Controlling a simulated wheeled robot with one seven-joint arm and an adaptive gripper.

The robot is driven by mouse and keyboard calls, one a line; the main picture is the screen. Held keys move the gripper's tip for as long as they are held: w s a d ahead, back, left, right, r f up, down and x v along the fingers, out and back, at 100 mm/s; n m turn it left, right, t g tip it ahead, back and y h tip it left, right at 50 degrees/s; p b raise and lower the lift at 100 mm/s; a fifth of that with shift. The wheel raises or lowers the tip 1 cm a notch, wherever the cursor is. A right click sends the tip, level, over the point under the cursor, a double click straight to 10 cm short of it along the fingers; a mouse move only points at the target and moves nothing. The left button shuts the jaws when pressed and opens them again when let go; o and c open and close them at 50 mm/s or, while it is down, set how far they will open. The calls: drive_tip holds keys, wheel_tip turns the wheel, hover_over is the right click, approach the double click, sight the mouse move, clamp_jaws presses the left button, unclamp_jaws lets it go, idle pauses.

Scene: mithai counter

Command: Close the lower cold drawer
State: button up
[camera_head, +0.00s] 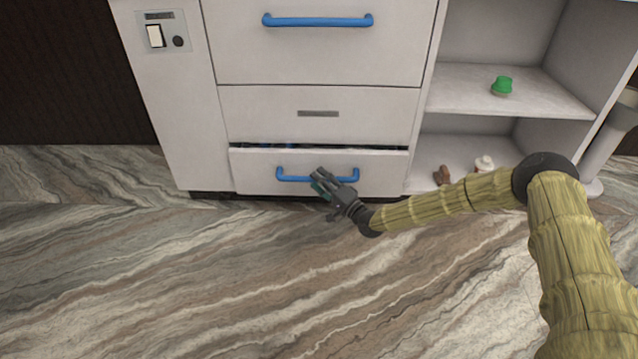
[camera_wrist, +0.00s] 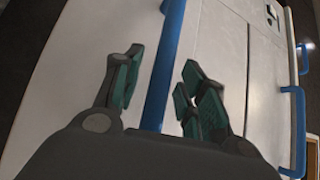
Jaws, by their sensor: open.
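The lower cold drawer (camera_head: 254,178) has a white front with a blue bar handle (camera_head: 293,178). It stands slightly open, and a dark gap shows along its top edge with bits of green and blue inside. My gripper (camera_head: 319,181) is at the right half of this handle, in front of the drawer. In the wrist view the blue handle (camera_wrist: 166,60) runs between the spread fingers of my gripper (camera_wrist: 158,75). The fingers are open and stand apart from the bar on both sides. Contact with the drawer front cannot be told.
Above is a white panel (camera_head: 265,110) with a grey slot, then a shut upper drawer (camera_head: 300,58) with a blue handle (camera_head: 318,21). Open shelves at right hold a green item (camera_head: 502,85), a white item (camera_head: 485,163) and a brown item (camera_head: 442,175). The marbled floor (camera_head: 180,280) in front is clear.

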drive_tip(key=shift+w+a+r, duration=0.1)
drive_tip(key=shift+w+a, duration=0.25)
drive_tip(key=shift+w, duration=0.05)
clamp_jaws()
